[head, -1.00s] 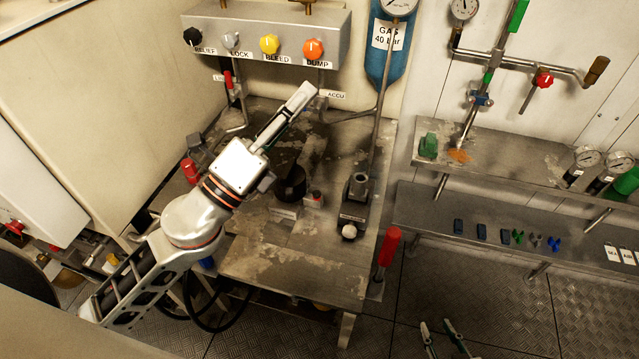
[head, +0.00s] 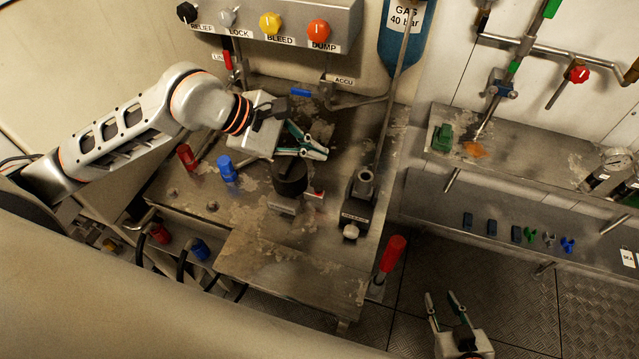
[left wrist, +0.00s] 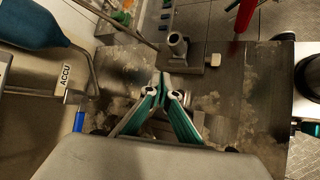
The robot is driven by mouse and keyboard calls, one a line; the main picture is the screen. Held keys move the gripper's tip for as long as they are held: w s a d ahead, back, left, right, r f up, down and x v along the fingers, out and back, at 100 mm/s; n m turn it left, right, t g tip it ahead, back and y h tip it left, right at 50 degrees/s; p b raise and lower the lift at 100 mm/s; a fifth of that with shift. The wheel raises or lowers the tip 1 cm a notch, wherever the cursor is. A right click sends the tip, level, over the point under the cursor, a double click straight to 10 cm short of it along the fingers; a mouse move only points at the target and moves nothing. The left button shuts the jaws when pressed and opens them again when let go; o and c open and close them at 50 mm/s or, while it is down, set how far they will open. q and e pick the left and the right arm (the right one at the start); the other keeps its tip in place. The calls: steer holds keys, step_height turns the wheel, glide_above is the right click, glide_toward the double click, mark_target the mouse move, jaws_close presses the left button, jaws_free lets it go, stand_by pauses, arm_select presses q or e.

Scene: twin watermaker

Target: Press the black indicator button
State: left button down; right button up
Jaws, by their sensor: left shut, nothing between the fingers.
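My left gripper (head: 323,153) is shut and empty, its tips pointing right above the back of the metal bench. In the left wrist view its fingertips (left wrist: 162,84) meet over the bench. A black round cylinder (head: 290,180) stands just below the gripper in the head view, partly covered by it. A small red part (head: 318,192) is beside the cylinder. I cannot tell which dark part is the black indicator button, and no contact is clear. My right gripper (head: 442,297) is open and empty over the floor at the bottom.
A metal post on a block (head: 362,190) stands right of the cylinder; it shows in the wrist view (left wrist: 178,48). Red (head: 187,157) and blue (head: 228,169) fittings stand left. A red upright handle (head: 393,252) is at the bench's right edge. The front bench plate (head: 290,275) is clear.

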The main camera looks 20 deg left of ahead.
arm_select(q)
steer(key=shift+s, duration=0.1)
steer(key=shift+f, duration=0.15)
steer(key=b, duration=0.5)
glide_above(316, 189)
step_height(316, 189, down, 7)
steer(key=shift+a+f, duration=0.1)
steer(key=shift+f, duration=0.7)
stand_by(0.7)
steer(key=shift+f+b, duration=0.4)
steer(key=shift+b, duration=0.1)
